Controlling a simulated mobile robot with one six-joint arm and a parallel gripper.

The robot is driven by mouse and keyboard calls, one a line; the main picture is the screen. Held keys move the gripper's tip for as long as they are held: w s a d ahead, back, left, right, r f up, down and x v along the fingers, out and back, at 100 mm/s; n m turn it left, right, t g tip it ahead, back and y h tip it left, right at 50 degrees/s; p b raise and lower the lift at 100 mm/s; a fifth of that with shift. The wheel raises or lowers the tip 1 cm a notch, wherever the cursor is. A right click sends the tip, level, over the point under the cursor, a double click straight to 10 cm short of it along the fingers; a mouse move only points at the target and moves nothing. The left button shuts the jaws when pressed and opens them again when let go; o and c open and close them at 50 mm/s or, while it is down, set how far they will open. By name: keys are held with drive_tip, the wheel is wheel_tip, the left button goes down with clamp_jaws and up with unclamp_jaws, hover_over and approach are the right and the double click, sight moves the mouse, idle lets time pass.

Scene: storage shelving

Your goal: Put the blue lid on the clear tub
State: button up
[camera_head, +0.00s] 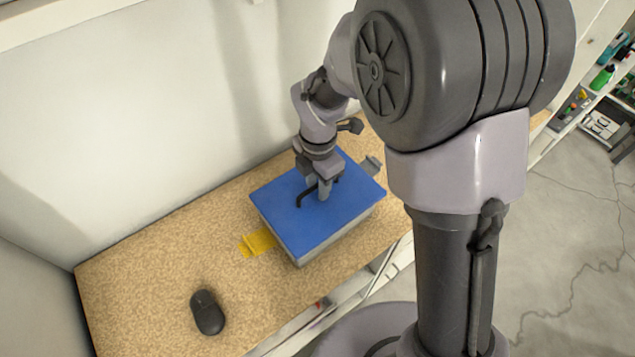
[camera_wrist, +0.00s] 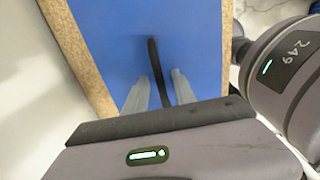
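The blue lid (camera_head: 290,222) is flat and rectangular, with a black bar handle (camera_head: 305,196) on top. It lies over the clear tub (camera_head: 345,232), whose pale side wall shows beneath the lid's front edge and looks lined up with it. My gripper (camera_head: 323,190) is right above the lid at the handle, pointing down. In the wrist view my gripper's two grey fingers (camera_wrist: 158,85) stand apart on either side of the handle, with strips of blue lid showing between. Whether the lid is fully seated cannot be told.
The tub stands on a speckled tan shelf board (camera_head: 150,270) against a white wall. A yellow piece (camera_head: 258,241) sticks out at the tub's left and a grey piece (camera_head: 371,165) at its right. A black computer mouse (camera_head: 207,312) lies at front left. The board's left part is mostly clear.

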wheel_tip(320, 180, up, 12)
drive_tip(key=p, duration=0.3)
drive_tip(key=s+d+r+m+t, duration=0.2)
drive_tip(key=s+m, duration=0.3)
drive_tip(key=m, duration=0.5)
drive_tip(key=s+d+r+m+t+y, duration=0.1)
drive_tip(key=s+d+r+m, duration=0.2)
drive_tip(key=m, duration=0.6)
drive_tip(key=s+d+r+m+t, duration=0.2)
drive_tip(key=s+r+m, duration=0.4)
drive_tip(key=s+m, duration=0.3)
drive_tip(key=shift+d+r+m+t+y, duration=0.2)
drive_tip(key=shift+d+m+t+y, duration=0.15)
drive_tip(key=shift+d+m, duration=0.45)
wheel_tip(320, 180, down, 16)
drive_tip(key=b, duration=1.5)
drive_tip(key=shift+r, duration=0.2)
drive_tip(key=shift+s+a, duration=0.1)
